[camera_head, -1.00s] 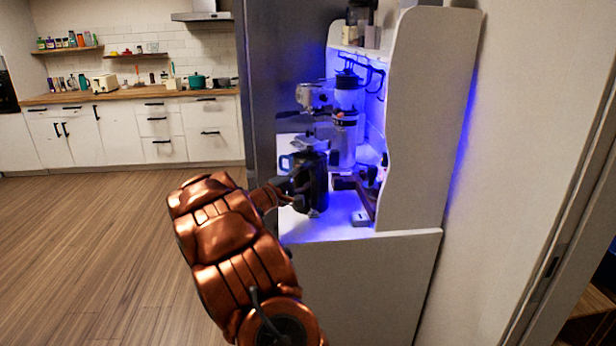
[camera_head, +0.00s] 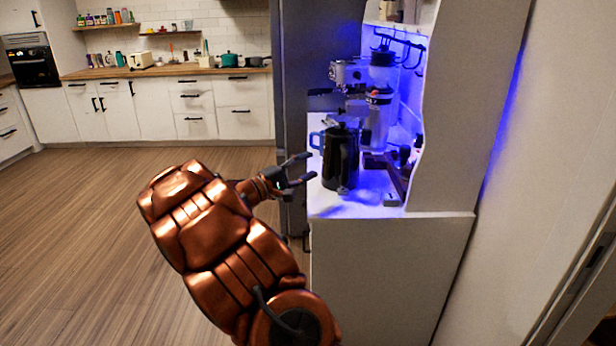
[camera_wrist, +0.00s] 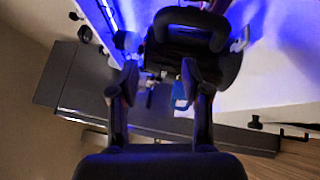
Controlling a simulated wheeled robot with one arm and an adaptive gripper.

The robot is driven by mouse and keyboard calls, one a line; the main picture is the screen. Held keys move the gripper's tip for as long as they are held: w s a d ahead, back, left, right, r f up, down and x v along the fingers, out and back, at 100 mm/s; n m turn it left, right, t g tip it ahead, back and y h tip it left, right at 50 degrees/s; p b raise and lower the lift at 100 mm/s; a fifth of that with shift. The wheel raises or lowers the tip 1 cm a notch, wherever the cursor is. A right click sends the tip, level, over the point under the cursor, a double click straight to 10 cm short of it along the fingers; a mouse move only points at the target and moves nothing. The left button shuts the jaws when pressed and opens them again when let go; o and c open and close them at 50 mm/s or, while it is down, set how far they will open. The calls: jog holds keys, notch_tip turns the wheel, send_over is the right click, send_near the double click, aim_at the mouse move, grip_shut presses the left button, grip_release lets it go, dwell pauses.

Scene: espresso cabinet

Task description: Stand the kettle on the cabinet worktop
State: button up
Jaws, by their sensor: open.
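The black kettle (camera_head: 343,165) stands upright on the white cabinet worktop (camera_head: 345,209), near its front left edge. My gripper (camera_head: 308,168) is open and empty, just left of the kettle and apart from it in the head view. In the wrist view, the open fingers (camera_wrist: 160,75) show with a dark body with a loop handle, which looks like the kettle (camera_wrist: 190,45), beyond them. A light blue handle-like shape (camera_head: 316,140) shows at the kettle's upper left; I cannot tell if it belongs to the kettle.
An espresso machine (camera_head: 350,75) stands behind the kettle. Dark small tools (camera_head: 398,172) lie to its right, by the cabinet's white side panel (camera_head: 460,120). A tall grey panel (camera_head: 300,90) borders the left. Open wooden floor (camera_head: 90,230) lies left of my arm.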

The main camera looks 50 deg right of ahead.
jog(key=shift+a, duration=0.1)
jog(key=s+a+f+m+y, duration=0.1)
jog(key=s+a+f+y, duration=0.2)
jog(key=s+a+y, duration=0.35)
jog(key=s+a+f+m+y, duration=0.1)
jog(key=s+a+f+y, duration=0.15)
jog(key=s+a, duration=0.7)
jog(key=s+a+f+n+t+y, duration=0.1)
jog(key=s+a+f+y, duration=0.1)
jog(key=a, duration=0.7)
jog(key=s+a+f+n+t+y, duration=0.1)
jog(key=s+a+y, duration=0.3)
jog(key=a, duration=0.5)
jog(key=s+a+f+n+t+y, duration=0.1)
jog(key=s+a+f+y, duration=0.2)
jog(key=a, duration=0.7)
jog(key=shift+s+f+t+y, duration=0.2)
jog(key=shift+s+t+y, duration=0.15)
jog(key=shift+s, duration=0.3)
jog(key=shift+d, duration=0.1)
notch_tip(320, 180, up, 5)
jog(key=p, duration=0.5)
